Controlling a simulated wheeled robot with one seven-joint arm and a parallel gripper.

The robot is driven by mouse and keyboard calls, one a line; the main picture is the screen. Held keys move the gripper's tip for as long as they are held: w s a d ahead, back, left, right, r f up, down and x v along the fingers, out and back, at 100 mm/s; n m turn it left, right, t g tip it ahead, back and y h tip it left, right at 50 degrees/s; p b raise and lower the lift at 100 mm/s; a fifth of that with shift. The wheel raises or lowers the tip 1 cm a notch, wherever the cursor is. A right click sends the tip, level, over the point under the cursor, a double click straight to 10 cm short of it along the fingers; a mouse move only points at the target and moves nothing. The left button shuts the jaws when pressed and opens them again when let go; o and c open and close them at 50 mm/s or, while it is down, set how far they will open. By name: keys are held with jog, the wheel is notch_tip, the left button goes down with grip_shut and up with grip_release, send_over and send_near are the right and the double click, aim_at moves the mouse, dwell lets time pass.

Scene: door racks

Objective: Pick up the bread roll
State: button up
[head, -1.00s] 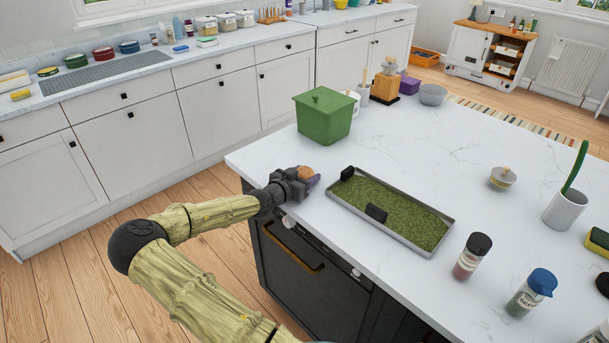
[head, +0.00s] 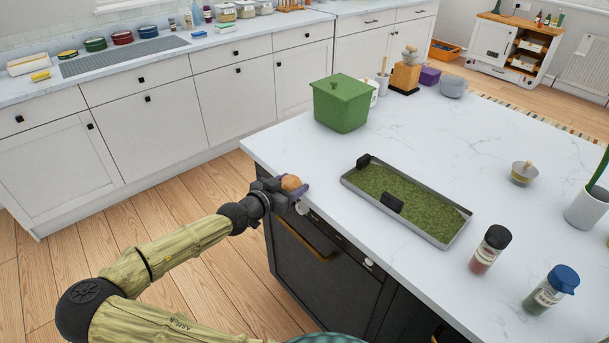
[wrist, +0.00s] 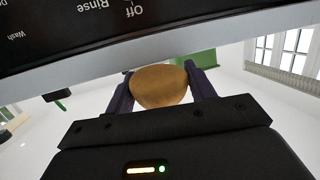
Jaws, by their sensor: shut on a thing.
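The bread roll (head: 291,183) is small, round and golden brown. My gripper (head: 293,187) is shut on it at the left front edge of the white island counter. In the wrist view the bread roll (wrist: 159,86) sits between the two dark purple fingers of my gripper (wrist: 160,88). The fingers hide its sides. I cannot tell from these views how far the roll is from the counter edge.
A grey tray (head: 462,231) with a green textured surface and two black handles lies right of my gripper. A green lidded box (head: 341,106) stands behind it. Spice jars (head: 490,250) stand at the front right. A dark appliance front (head: 325,275) is below the counter edge.

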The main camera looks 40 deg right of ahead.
jog(key=v, duration=0.3)
jog(key=f+v, duration=0.1)
jog(key=shift+s+a+r, duration=0.15)
jog(key=shift+a, duration=0.3)
